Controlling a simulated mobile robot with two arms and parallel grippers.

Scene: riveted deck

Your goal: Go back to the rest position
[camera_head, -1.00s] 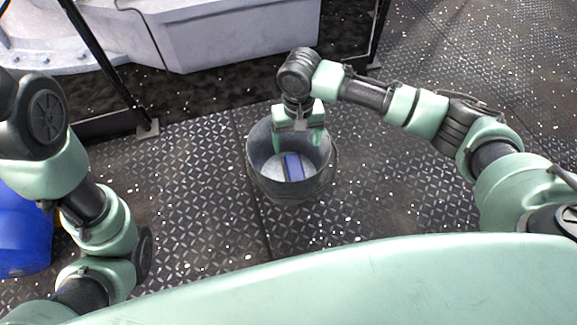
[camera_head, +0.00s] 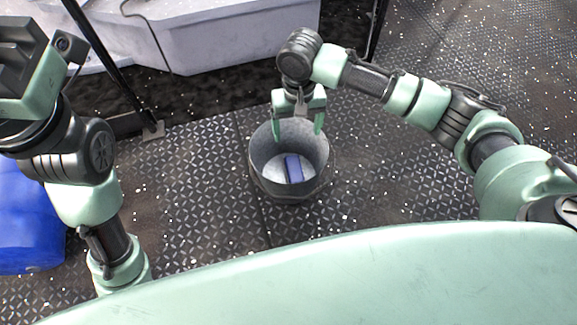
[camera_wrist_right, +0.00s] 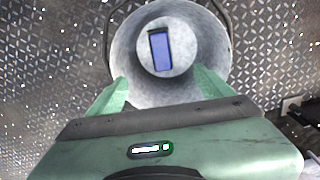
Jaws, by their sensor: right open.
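My right gripper (camera_head: 297,128) is open and empty. Its two green fingers are spread over the rim of a grey metal bucket (camera_head: 254,165). In the right wrist view, the fingers (camera_wrist_right: 161,78) stand apart on either side of the bucket (camera_wrist_right: 213,55), with nothing between them. A blue block with a dark edge (camera_head: 294,168) lies on the bucket's floor. The block also shows in the right wrist view (camera_wrist_right: 161,51), clear of the fingers. My left arm is folded up at the left edge of the head view. Its wrist end shows there, but its fingers cannot be made out.
A blue rounded container (camera_head: 28,230) stands at the left, partly behind my left arm. A large pale grey machine housing (camera_head: 235,38) and a black post with a foot plate (camera_head: 152,131) stand at the back. The patterned deck around the bucket is clear.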

